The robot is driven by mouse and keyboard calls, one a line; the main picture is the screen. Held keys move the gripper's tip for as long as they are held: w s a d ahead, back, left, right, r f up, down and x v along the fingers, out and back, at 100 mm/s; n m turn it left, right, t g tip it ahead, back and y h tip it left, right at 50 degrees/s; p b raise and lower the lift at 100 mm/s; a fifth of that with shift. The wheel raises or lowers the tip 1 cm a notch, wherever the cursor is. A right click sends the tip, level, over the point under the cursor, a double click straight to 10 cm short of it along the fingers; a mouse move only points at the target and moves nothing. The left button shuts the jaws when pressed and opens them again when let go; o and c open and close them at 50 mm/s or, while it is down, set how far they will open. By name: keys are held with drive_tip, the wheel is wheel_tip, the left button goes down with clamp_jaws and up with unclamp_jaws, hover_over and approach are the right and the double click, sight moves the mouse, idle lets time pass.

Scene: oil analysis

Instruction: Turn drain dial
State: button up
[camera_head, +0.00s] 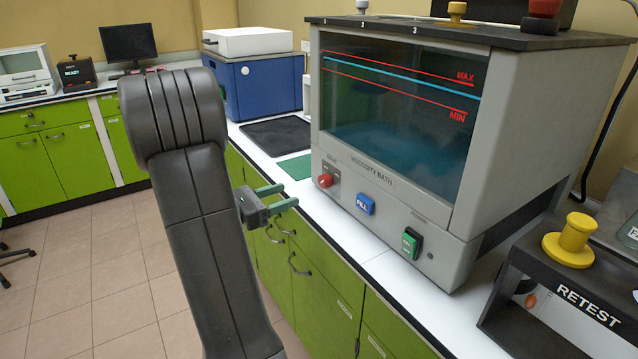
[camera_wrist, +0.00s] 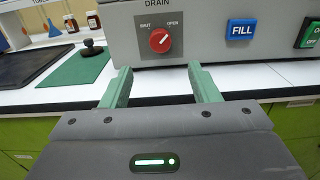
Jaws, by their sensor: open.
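The red drain dial (camera_head: 325,180) is on the lower left front of the grey viscosity bath (camera_head: 390,195). In the wrist view the dial (camera_wrist: 160,40) sits on a dark plate between the marks SHUT and OPEN, and its white pointer line slants up to the right. My gripper (camera_head: 277,197) is open and empty, with its green fingers pointing toward the bath. In the wrist view my gripper (camera_wrist: 163,82) has one finger to each side below the dial, apart from it.
A blue FILL button (camera_head: 365,204) and a green power switch (camera_head: 411,243) are right of the dial. A green mat (camera_wrist: 78,68) with a dark-knobbed object (camera_wrist: 92,47) lies to the left. The white counter edge (camera_wrist: 50,97) runs below the bath. A RETEST stand (camera_head: 560,285) is at right.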

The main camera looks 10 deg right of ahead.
sight(321, 183)
drive_tip(key=x, duration=1)
drive_tip(key=shift+w+d, duration=0.15)
drive_tip(key=shift+d, duration=0.2)
drive_tip(key=c, duration=1)
